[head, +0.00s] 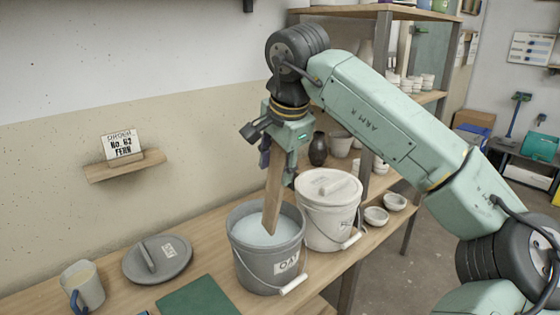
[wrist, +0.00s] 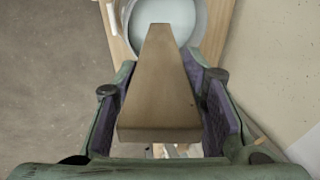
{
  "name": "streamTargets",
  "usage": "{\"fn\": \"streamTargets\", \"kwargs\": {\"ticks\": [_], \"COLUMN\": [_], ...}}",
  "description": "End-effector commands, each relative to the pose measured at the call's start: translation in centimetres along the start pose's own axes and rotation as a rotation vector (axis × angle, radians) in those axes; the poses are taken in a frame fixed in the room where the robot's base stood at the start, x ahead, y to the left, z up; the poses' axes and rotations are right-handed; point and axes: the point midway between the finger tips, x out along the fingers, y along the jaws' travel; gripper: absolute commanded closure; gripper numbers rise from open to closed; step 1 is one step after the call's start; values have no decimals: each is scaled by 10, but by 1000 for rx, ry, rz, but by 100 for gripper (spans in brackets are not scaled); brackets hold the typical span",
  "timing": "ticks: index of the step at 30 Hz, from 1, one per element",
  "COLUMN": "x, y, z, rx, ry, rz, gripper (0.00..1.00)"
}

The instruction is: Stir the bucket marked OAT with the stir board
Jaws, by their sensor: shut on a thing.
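The grey bucket marked OAT (head: 268,262) stands open on the wooden bench, full of pale blue-grey liquid (head: 262,229). My gripper (head: 279,150) is above it, shut on the wooden stir board (head: 272,198). The board slants down, and its lower end meets the liquid inside the bucket; I cannot tell how deep it goes. In the wrist view the board (wrist: 160,95) lies between the two fingers (wrist: 165,110) and points at the bucket's liquid (wrist: 178,15). A grey lid (head: 158,260) with a handle lies on the bench left of the bucket.
A white lidded bucket (head: 328,212) stands close behind and right of the OAT bucket. A mug (head: 84,284) and a green mat (head: 198,298) are at the left and front. Small bowls (head: 377,216) sit at right, near shelving. A card reading No. 62 FERN (head: 121,145) stands on a wall ledge.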

Motion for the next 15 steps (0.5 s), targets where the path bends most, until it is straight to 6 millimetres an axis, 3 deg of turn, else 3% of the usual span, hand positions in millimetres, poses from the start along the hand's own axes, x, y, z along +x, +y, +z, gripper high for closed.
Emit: {"fn": "streamTargets", "kwargs": {"ticks": [15], "x": [55], "y": [1], "z": [1], "rx": [0], "ry": [0], "rz": [0], "gripper": [100]}}
